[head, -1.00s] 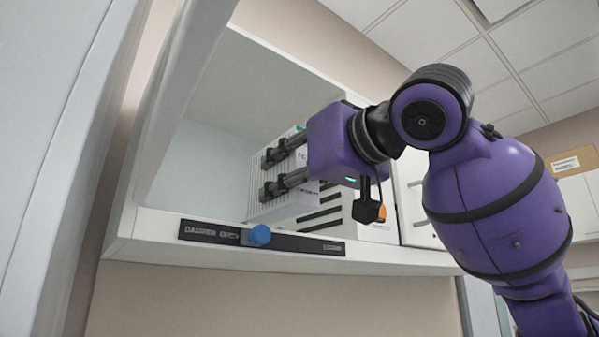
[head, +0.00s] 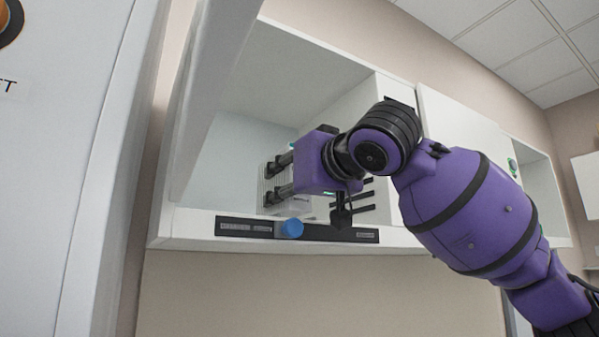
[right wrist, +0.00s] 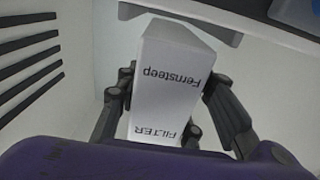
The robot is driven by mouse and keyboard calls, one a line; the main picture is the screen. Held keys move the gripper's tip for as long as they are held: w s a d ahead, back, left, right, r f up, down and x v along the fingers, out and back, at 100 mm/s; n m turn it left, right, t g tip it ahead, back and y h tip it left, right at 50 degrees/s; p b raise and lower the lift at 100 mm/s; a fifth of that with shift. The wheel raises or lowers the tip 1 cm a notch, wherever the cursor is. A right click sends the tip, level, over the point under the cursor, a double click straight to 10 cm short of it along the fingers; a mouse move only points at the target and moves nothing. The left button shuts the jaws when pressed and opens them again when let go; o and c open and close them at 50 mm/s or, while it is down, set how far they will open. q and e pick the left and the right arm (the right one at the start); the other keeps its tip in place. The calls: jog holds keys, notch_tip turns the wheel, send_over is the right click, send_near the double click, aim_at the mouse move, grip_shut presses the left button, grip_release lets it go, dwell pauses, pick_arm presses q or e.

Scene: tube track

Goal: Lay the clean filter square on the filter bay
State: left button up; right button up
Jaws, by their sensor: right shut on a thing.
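The right wrist view shows the filter close up as a white boxy block (right wrist: 170,85) printed "Fernsteep" and "FILTER", between the fingers of my right gripper (right wrist: 163,115). I cannot tell whether its underside touches the cabinet floor. No filter bay can be told apart for sure. My left gripper is not in view.
A black label strip (head: 250,228) with a blue knob (head: 291,228) runs along the cabinet's front edge. Dark slots (head: 367,207) show right of the gripper. A raised white door or flap (head: 215,90) hangs at the left. A tall white unit (head: 70,150) stands at far left.

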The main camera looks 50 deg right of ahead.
jog(key=shift+w+d+r+p, duration=0.25)
jog(key=shift+w+r+p, duration=0.15)
jog(key=shift+w+p, duration=0.2)
jog(key=shift+w+f+b, duration=0.2)
jog(key=shift+f+b, duration=0.35)
jog(key=shift+w+f+b, duration=0.2)
jog(key=shift+f+b, duration=0.35)
jog(key=shift+s, duration=0.1)
jog(key=shift+s+r, duration=0.1)
jog(key=o, duration=1.4)
jog(key=shift+c, duration=0.2)
jog(key=shift+v, duration=0.8)
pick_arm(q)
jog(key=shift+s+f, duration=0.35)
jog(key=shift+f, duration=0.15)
pick_arm(e)
jog(key=v, duration=1)
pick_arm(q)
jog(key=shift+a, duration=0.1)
pick_arm(e)
jog(key=shift+s, duration=0.2)
